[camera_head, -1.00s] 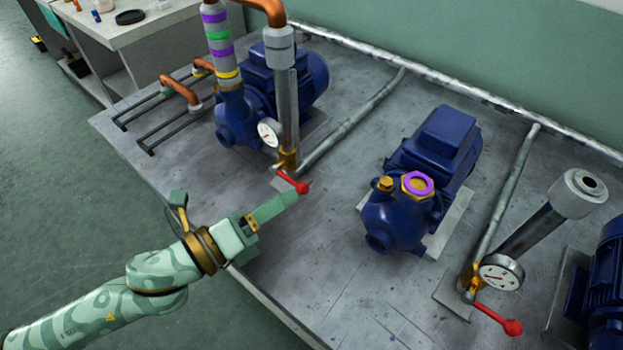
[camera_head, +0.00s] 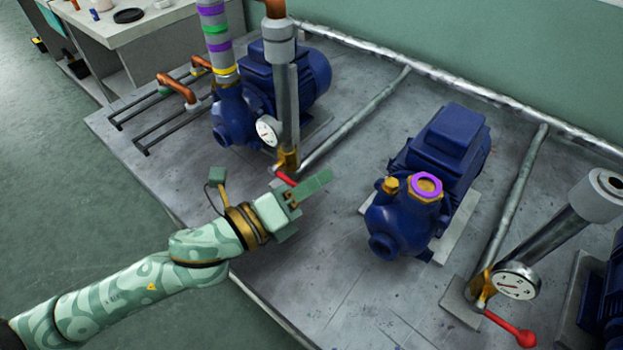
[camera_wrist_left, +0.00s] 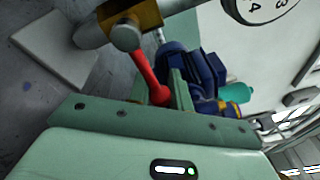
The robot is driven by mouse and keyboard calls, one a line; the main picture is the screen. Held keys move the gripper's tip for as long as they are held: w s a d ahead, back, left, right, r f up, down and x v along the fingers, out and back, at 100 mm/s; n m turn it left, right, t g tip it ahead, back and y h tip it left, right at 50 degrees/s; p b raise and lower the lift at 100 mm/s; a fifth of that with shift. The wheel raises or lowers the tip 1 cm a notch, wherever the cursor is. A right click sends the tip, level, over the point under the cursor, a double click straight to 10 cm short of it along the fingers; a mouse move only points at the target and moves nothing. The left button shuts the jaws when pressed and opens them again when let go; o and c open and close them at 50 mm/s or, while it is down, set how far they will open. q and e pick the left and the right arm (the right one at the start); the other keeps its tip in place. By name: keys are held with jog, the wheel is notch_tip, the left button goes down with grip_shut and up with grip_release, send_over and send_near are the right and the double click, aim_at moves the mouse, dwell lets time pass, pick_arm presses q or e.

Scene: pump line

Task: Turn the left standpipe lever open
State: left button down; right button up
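The left standpipe (camera_head: 285,105) stands upright, with a round gauge (camera_head: 268,130) and a brass valve (camera_head: 287,158) low on it. Its red lever (camera_head: 285,179) sticks out from the valve toward my left gripper (camera_head: 308,190). In the head view the gripper's fingers hide the lever's knob end. In the left wrist view the red lever (camera_wrist_left: 146,75) runs from the brass valve (camera_wrist_left: 128,20) down to the gripper (camera_wrist_left: 160,92), its knob close beside a green finger. I cannot tell whether the fingers press on it. My right gripper is not in view.
A blue pump (camera_head: 232,115) stands left of the standpipe and another blue pump (camera_head: 400,220) to the right. A tilted standpipe (camera_head: 550,235) with its own red lever (camera_head: 510,328) is at far right. Bare grey plinth (camera_head: 330,270) lies in front of the gripper.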

pick_arm(q)
jog(key=shift+r, duration=0.2)
jog(key=m+p, duration=0.1)
jog(key=p, duration=0.1)
jog(key=m+p, duration=0.2)
jog(key=shift+w+a+f, duration=0.1)
jog(key=shift+w+f, duration=0.05)
jog(key=shift+f, duration=0.15)
jog(key=shift+f+m+y+p, duration=0.3)
jog(key=shift+f+m+p, duration=0.1)
jog(key=shift+p, duration=0.05)
jog(key=shift+w+a+f, duration=0.1)
jog(key=shift+f, duration=0.25)
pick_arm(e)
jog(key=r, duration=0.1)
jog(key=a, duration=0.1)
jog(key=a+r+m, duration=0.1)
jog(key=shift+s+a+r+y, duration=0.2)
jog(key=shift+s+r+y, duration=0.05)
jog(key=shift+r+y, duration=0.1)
pick_arm(q)
jog(key=c, duration=1.3)
grip_release()
jog(key=shift+f, duration=0.1)
jog(key=shift+s+a+f, duration=0.1)
jog(key=shift+s, duration=0.1)
